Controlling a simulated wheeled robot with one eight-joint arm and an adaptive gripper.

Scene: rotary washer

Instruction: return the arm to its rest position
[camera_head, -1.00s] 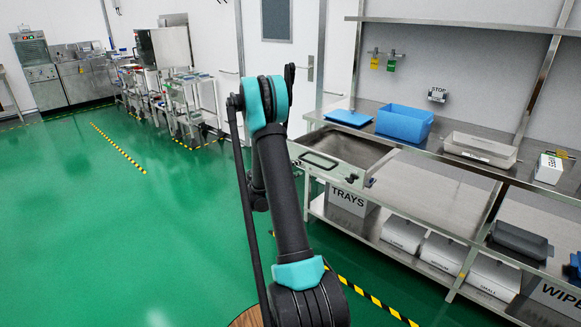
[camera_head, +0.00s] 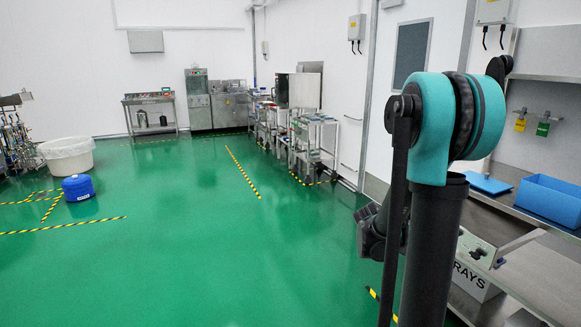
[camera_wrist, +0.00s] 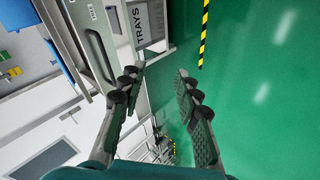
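My gripper (camera_wrist: 162,82) shows in the wrist view with its two fingers spread apart and nothing between them. Below the gap lie the green floor and the edge of the steel bench. In the head view my arm stands at the right, with a teal elbow raised high. The end of the arm is mostly hidden behind the upright link, and a dark part of it shows to the left of that link.
A steel bench (camera_head: 540,270) runs along the right, close to my arm, with a blue bin (camera_head: 550,200) and a blue tray (camera_head: 487,184) on it. A blue drum (camera_head: 77,188) stands at the left. The middle floor is clear.

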